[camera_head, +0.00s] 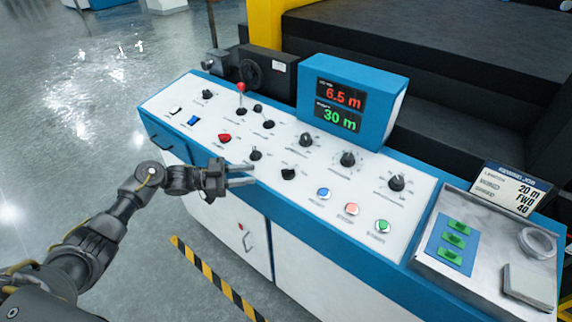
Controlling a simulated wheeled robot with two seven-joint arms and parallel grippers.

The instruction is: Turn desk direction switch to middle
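The control desk (310,235) has a white sloped panel with a blue front edge. Several black switches and knobs sit on it, among them a small selector (255,155) and a larger black selector (288,174). Their labels are too small to read, so I cannot tell which one is the direction switch. My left gripper (242,175) comes in from the left over the panel's front edge. Its two fingers are apart with nothing between them, pointing right toward the larger selector, with a gap left of it. My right gripper is not in view.
A blue display box (385,95) stands at the panel's back, showing 6.5 m and 30 m. A red-tipped lever (241,90), a red button (225,138) and blue, red and green push buttons (352,209) are on the panel. A metal tray (440,275) with a job card lies at right.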

